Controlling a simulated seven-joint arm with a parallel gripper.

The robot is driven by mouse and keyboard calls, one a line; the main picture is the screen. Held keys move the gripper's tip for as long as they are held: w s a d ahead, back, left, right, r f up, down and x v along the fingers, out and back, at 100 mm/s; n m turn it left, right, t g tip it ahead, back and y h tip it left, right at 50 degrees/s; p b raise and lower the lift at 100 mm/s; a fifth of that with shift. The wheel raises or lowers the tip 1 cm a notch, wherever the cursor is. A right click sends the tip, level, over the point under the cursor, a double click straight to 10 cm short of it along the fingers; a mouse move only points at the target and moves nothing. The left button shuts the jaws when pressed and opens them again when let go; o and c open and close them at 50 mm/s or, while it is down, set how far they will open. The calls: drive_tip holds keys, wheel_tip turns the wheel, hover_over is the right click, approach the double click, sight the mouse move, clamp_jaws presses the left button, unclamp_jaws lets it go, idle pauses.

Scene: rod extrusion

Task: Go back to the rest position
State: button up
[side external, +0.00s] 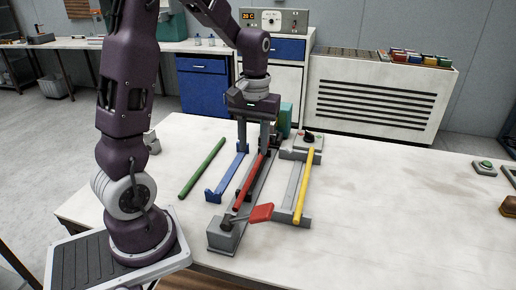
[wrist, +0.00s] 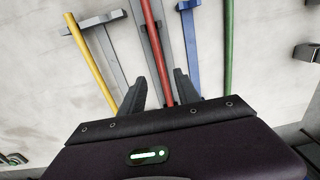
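My gripper (side external: 253,150) points down over the middle of the white table. In the wrist view its two fingers (wrist: 158,84) stand apart, with the red rod (wrist: 153,40) running through the space between them. Neither finger appears to press on the rod. In the side view the red rod (side external: 250,182) lies along a grey fixture (side external: 224,236) that has a red-handled lever (side external: 261,213) at its near end. The far end of the red rod is partly hidden by my gripper.
A blue holder (side external: 226,182) and a green rod (side external: 202,168) lie left of the fixture. A yellow rod (side external: 304,185) rests on a grey holder (side external: 291,187) to the right.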

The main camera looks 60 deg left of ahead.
drive_tip(key=s+d+r+m+t, duration=0.3)
drive_tip(key=s+d+r+m, duration=0.1)
drive_tip(key=s+d, duration=0.3)
drive_tip(key=s+d+r+m+t, duration=0.2)
drive_tip(key=s+d+r+m, duration=0.3)
drive_tip(key=s+d, duration=0.3)
drive_tip(key=shift+d+r+t, duration=0.15)
drive_tip(key=shift+r+t, duration=0.25)
drive_tip(key=shift+r, duration=0.15)
